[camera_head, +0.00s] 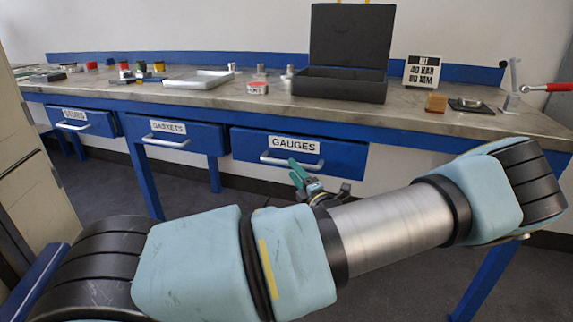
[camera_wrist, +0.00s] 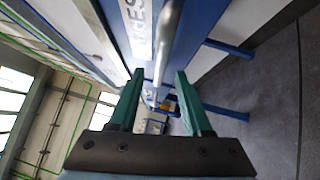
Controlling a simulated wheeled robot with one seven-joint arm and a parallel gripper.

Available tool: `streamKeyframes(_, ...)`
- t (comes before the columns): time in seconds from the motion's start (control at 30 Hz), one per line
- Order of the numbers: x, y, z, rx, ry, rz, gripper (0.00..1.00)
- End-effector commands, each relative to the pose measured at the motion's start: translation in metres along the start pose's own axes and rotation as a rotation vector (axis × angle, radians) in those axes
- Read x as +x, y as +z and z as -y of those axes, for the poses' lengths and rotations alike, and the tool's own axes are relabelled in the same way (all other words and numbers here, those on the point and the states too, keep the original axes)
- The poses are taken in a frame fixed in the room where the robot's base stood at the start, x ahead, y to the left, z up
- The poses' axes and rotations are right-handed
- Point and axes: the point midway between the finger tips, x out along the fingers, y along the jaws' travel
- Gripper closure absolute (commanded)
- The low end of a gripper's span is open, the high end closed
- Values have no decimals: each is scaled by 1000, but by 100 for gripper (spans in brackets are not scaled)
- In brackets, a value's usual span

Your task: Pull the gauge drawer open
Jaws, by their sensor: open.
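The gauge drawer (camera_head: 335,157) is blue with a white label reading GAUGES, under the bench at the right of the three drawers. Its silver bar handle (camera_head: 290,162) runs across the lower front. My gripper (camera_head: 296,170) is just in front of the handle, near its right part. In the wrist view my gripper (camera_wrist: 160,90) has its two green fingers apart, and the handle (camera_wrist: 169,40) reaches into the space between them. I cannot tell if a finger touches it. The label (camera_wrist: 139,30) is partly cut off there. The drawer looks shut.
The GASKETS drawer (camera_head: 170,133) and the STUDS drawer (camera_head: 82,121) lie to the left. On the bench top (camera_head: 235,100) are an open black case (camera_head: 340,88), a sign (camera_head: 421,71) and a pale tray (camera_head: 200,80). The floor (camera_head: 185,185) below the drawers looks mostly clear.

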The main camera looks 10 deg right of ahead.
Motion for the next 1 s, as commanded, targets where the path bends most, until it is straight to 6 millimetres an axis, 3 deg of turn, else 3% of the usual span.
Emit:
streamKeyframes(0.1,21,-1,0,-3,0,-3,51)
streamKeyframes(0.3,42,0,0,-2,0,-2,51)
streamKeyframes(0.67,47,0,0,-3,-1,-1,51)
streamKeyframes(1.0,46,-1,0,-3,-1,-2,88)
